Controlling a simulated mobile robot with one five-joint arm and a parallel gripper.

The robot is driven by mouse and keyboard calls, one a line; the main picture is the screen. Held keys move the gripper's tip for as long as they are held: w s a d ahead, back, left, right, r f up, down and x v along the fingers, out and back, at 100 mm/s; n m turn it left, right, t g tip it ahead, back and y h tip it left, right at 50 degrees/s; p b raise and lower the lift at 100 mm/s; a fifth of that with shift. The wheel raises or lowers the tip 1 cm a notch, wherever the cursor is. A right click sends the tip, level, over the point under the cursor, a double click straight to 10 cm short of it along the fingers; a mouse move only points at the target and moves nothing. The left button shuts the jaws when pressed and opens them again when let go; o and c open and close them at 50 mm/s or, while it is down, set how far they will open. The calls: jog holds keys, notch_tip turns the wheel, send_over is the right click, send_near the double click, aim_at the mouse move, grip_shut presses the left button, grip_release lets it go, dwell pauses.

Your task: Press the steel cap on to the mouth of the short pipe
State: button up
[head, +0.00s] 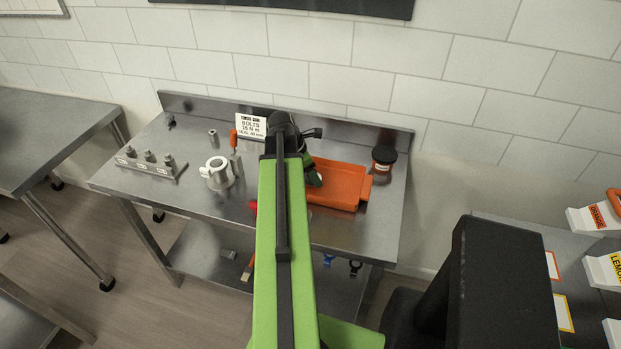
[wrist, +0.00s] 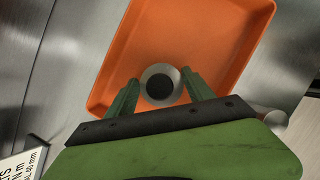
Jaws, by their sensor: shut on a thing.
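My gripper (wrist: 160,88) has its green fingers shut on a round steel piece with a dark centre (wrist: 147,75), which looks like the steel cap. It holds this piece over the orange tray (wrist: 196,50); the gap beneath it cannot be judged. In the head view my gripper (head: 315,180) is at the left part of the tray (head: 337,197), and the held piece is hidden. A pale metal cylinder (wrist: 268,121) shows partly at the right of the wrist view; it may be the short pipe. A white fitting with a round open top (head: 218,174) stands on the bench at left.
The steel bench has a raised back edge (head: 180,102). A block with several bolts (head: 148,163) is at its left, small metal cylinders (head: 212,138) nearer the middle, and a printed sign (head: 251,127) at the back. A dark-lidded jar (head: 384,160) stands right of the tray.

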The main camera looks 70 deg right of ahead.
notch_tip(320, 180, up, 10)
jog(key=p, duration=0.8)
jog(key=shift+f+p, duration=0.25)
jog(key=shift+p, duration=0.1)
jog(key=shift+f, duration=0.1)
